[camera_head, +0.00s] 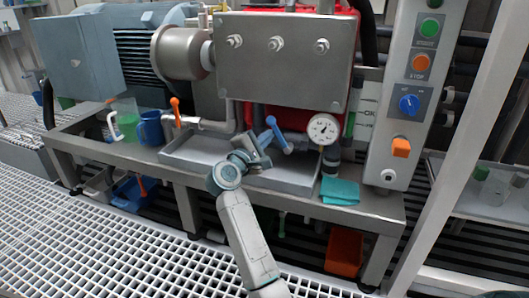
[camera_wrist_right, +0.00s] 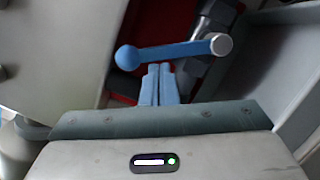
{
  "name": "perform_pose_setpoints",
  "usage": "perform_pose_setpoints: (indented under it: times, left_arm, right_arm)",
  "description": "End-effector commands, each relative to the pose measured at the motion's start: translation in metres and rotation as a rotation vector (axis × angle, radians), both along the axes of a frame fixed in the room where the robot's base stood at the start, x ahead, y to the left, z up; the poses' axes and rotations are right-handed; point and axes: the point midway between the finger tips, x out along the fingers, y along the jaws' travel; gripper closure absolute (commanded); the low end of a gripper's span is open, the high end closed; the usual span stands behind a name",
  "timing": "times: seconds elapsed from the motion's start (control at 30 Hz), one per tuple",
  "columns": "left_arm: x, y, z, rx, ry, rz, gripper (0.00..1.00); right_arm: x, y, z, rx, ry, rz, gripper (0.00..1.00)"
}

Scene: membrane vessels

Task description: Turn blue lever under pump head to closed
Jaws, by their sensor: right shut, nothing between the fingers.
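The blue lever (camera_head: 277,134) sits under the pump head (camera_head: 285,60), with its ball end up and to the left and its pivot lower right. In the right wrist view the lever (camera_wrist_right: 172,52) lies nearly level, ball at left and round metal pivot cap at right. My right gripper (camera_head: 265,143) is beside the lever, on its left. In the right wrist view the right gripper's fingers (camera_wrist_right: 160,68) are together and empty, with tips just below the middle of the lever. Whether they touch it I cannot tell. My left gripper is out of view.
A pressure gauge (camera_head: 323,129) stands right of the lever, above a teal cloth (camera_head: 340,190). An orange-handled valve (camera_head: 176,111) and blue jug (camera_head: 152,127) are to the left. A control panel (camera_head: 410,90) stands at right. A grey tray (camera_head: 195,152) lies below the lever.

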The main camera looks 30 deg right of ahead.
Motion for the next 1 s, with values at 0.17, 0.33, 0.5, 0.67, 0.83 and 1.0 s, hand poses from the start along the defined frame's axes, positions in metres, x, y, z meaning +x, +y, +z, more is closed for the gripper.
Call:
perform_pose_setpoints:
  times: [0.17,0.33,0.5,0.67,0.83,1.0]
  left_arm:
    - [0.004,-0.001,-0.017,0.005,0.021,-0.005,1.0]
    - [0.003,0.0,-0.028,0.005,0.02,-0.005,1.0]
    - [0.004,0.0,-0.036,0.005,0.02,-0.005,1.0]
    - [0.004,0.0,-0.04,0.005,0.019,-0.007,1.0]
    - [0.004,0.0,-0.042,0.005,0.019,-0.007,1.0]
    - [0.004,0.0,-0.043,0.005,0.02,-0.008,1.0]
  right_arm:
    - [-0.007,-0.006,0.006,0.103,-0.126,-0.002,1.0]
    - [-0.013,-0.011,0.013,0.189,-0.227,-0.002,1.0]
    - [-0.018,-0.015,0.017,0.257,-0.304,-0.001,1.0]
    - [-0.021,-0.018,0.02,0.299,-0.354,-0.001,1.0]
    - [-0.022,-0.019,0.021,0.324,-0.381,-0.002,1.0]
    - [-0.023,-0.02,0.022,0.332,-0.389,-0.002,1.0]
